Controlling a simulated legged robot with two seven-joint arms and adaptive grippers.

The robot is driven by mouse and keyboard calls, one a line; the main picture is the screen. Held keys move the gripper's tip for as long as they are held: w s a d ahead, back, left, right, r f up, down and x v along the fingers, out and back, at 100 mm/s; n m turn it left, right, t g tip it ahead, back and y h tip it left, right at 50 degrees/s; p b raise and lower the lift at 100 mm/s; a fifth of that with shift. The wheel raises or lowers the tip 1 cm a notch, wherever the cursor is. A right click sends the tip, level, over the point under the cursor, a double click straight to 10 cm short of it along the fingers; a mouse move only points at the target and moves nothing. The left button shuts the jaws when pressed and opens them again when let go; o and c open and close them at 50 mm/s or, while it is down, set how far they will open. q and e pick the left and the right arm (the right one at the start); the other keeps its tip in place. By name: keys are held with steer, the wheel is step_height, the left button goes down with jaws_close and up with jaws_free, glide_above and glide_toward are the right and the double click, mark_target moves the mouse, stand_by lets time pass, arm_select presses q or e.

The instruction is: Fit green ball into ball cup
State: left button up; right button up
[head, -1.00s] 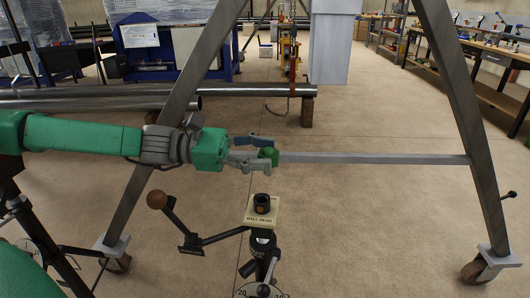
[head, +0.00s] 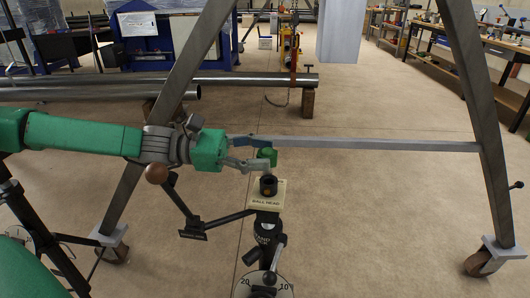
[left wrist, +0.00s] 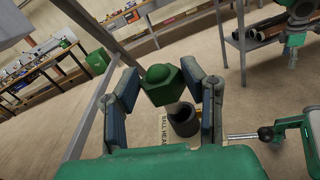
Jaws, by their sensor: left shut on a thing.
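The green ball (head: 267,157) is held between the fingers of my left gripper (head: 262,154), which is shut on it. In the left wrist view the green ball (left wrist: 160,75) sits on a hexagonal green body between the two fingertips. The dark ball cup (head: 268,186) stands on a pale plate (head: 266,201) marked BALL HEAD, on top of a black stand. The ball is above the cup and apart from it in the head view. The cup also shows in the left wrist view (left wrist: 184,121), partly behind the ball. My right gripper is not in view.
A grey A-frame with a crossbar (head: 370,145) and wheels spans the space behind the cup. A lever with a brown knob (head: 157,173) sticks out left of the stand. Metal pipes (head: 230,80) lie behind.

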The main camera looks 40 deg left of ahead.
arm_select(q)
steer(key=shift+a, duration=0.25)
steer(key=shift+d+r, duration=0.15)
steer(key=shift+d, duration=1)
steer(key=shift+s+a, duration=0.1)
steer(key=shift+a, duration=0.4)
steer(key=shift+d, duration=0.4)
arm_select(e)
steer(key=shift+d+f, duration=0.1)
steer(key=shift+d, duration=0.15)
arm_select(q)
steer(key=shift+a, duration=0.6)
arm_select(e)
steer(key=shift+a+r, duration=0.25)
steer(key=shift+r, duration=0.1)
arm_select(q)
steer(key=shift+d+f, duration=0.2)
steer(key=shift+d, duration=0.05)
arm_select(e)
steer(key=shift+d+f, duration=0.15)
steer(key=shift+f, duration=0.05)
